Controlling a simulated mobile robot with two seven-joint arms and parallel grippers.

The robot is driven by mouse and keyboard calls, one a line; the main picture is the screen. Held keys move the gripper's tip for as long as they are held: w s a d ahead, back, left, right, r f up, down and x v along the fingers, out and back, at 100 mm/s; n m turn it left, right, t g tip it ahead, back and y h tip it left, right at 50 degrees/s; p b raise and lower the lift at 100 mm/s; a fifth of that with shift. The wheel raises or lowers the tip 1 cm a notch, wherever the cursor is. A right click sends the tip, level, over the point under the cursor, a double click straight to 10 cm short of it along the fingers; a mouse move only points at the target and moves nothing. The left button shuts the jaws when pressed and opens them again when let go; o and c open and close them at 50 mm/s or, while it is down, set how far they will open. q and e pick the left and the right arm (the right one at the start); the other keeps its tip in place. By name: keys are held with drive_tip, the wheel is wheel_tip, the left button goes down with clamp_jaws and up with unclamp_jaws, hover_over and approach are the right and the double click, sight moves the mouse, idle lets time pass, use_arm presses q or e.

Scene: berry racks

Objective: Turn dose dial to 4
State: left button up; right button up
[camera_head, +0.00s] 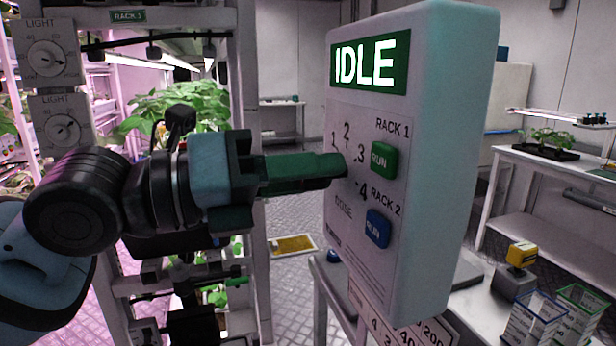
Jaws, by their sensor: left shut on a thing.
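The white control box (455,150) stands at the centre right. Its green screen (370,64) reads IDLE. The numbers 1, 2, 3 and 4 curve around the dose dial's place on its front, with a DOSE label (343,207) below. My left gripper (338,168) reaches in from the left, and its green fingers are shut on the dose dial. The fingers hide the dial, so I cannot tell which number it points to. The right gripper is not in view.
A green RUN button (384,160) for rack 1 and a blue RUN button (377,229) for rack 2 sit close right of the fingers. Two LIGHT dials are on the rack post at left (47,58). A bench with clear bins (535,318) is at lower right.

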use_arm(q)
drive_tip(key=shift+m, duration=1)
drive_tip(key=o, duration=1)
drive_tip(key=shift+c, duration=0.2)
drive_tip(key=b+v, duration=0.1)
drive_tip(key=v, duration=0.7)
drive_tip(key=shift+b, duration=0.3)
